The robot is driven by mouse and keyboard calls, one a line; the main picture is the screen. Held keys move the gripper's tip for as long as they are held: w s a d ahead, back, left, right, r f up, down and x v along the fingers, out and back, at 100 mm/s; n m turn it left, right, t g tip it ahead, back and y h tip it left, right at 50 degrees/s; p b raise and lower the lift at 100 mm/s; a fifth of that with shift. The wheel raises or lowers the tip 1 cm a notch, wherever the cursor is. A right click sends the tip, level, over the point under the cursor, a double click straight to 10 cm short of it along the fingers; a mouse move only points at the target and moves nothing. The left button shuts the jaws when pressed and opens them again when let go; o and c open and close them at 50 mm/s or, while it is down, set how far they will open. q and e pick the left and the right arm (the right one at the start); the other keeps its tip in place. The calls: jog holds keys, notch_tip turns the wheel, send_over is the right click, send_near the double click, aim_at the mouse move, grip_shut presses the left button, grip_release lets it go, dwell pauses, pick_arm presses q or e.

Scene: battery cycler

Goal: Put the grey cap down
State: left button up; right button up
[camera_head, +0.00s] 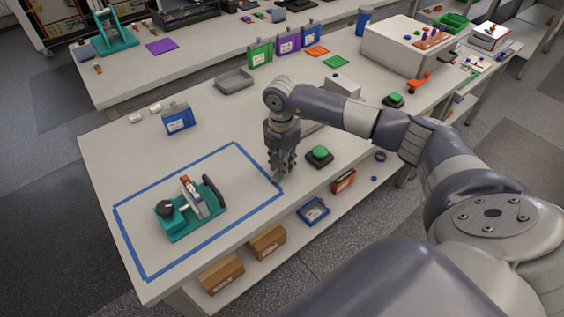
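My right gripper (281,172) points down over the white table (216,126), close to the right corner of a blue tape rectangle (190,161). Its fingers look close together. They are small and dark here, and I cannot tell whether anything is between them. I cannot make out a grey cap for certain; it may be hidden by the fingers. A teal fixture (188,226) with a black knob and a dark handle sits inside the tape rectangle, left of the gripper. My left gripper is not in view.
A green button on a dark base (319,155) stands just right of my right gripper. A blue-labelled container (178,119) stands behind the tape area. A grey tray (234,81) lies farther back. Cardboard boxes (221,273) sit on the shelf below. Much of the taped area is bare.

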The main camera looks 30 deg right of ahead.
jog(key=shift+r, duration=0.1)
jog(key=shift+r, duration=0.25)
notch_tip(320, 180, up, 12)
jog(key=b, duration=0.3)
jog(key=shift+f, duration=0.15)
jog(key=shift+f, duration=0.1)
dwell(0.4)
